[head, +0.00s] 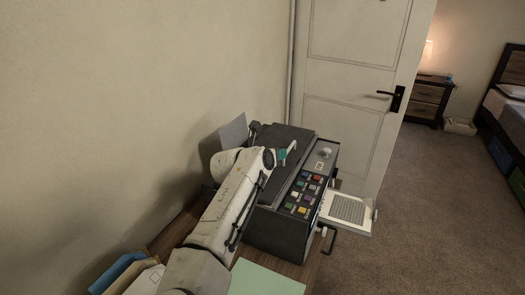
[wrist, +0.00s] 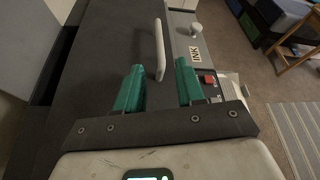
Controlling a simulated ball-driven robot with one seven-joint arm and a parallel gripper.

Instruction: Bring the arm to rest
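My arm (head: 228,212) stretches from the bottom of the head view up over the desk to a dark printer-like machine. My gripper (wrist: 158,80), with two teal fingers, is open in the wrist view, with a clear gap between the fingers. It is above the machine's dark top (wrist: 105,45). A white bar handle (wrist: 159,45) on that top shows beyond and between the fingertips, and neither finger is seen closed on it. In the head view the gripper is small and partly hidden by my arm.
The machine's panel has coloured buttons (head: 304,192) and a light knob (wrist: 196,28). A white tray (head: 366,226) juts out at its right. A pale green sheet (head: 262,280) lies in front, and folders (head: 120,270) stand at left. The wall is close on the left; floor (head: 430,220) is open at right.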

